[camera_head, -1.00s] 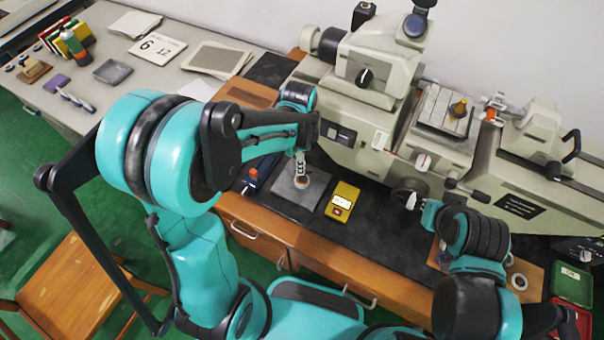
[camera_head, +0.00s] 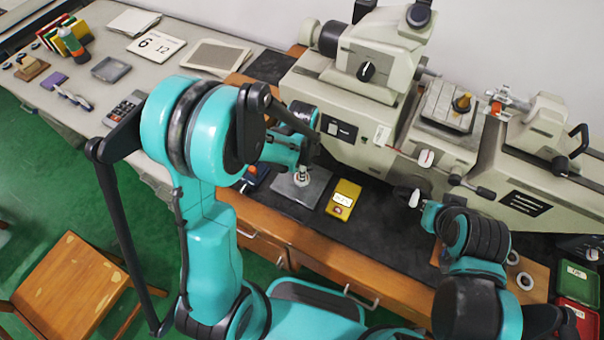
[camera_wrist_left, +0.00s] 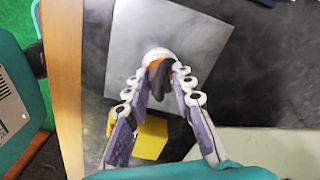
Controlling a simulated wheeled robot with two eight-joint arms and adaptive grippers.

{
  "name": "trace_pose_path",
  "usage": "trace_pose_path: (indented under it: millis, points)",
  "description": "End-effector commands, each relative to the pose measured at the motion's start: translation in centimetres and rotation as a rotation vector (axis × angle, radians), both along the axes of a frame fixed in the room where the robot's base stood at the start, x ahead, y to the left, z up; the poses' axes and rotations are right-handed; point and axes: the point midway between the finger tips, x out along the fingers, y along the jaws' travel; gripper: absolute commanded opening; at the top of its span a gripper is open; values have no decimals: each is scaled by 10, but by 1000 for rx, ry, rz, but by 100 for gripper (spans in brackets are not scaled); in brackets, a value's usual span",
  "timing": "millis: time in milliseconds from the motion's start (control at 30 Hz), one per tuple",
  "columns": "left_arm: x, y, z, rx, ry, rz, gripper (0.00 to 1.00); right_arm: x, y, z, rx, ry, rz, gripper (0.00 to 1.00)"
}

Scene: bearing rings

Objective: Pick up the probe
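A small object with a white rim and an orange and dark body (camera_wrist_left: 158,66), which looks like the probe, is over the grey plate (camera_wrist_left: 207,40) in the left wrist view. My left gripper (camera_wrist_left: 160,82) has its two fingers apart, one on each side of this object; I cannot see clear contact. In the head view my left gripper (camera_head: 301,176) points down at the plate (camera_head: 287,188), and its tips hide most of the object. My right gripper (camera_head: 414,198) is near the machine's front; its finger state is too small to tell.
A yellow box (camera_head: 343,197) lies just right of the plate, close to my left gripper. The large measuring machine (camera_head: 370,105) stands behind. Metal rings (camera_head: 524,281) and red and green boxes (camera_head: 575,285) are at the right.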

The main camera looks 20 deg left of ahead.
Motion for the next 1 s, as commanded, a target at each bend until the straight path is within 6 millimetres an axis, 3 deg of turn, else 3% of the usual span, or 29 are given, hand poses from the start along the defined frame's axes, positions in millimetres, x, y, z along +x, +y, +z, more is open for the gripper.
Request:
trace_pose_path:
  millis: [467,667,767,1000]
  points:
    - [0,0,2,0,0,0,0,0,0,1,0,0,0,0]
    - [0,0,24,0,0,0,0,0,0,9,0,0,0,0]
    - [0,0,46,0,0,0,0,0,0,17,0,0,0,0]
    - [-13,-57,76,0,0,-6,0,0,0,27,0,0,0,0]
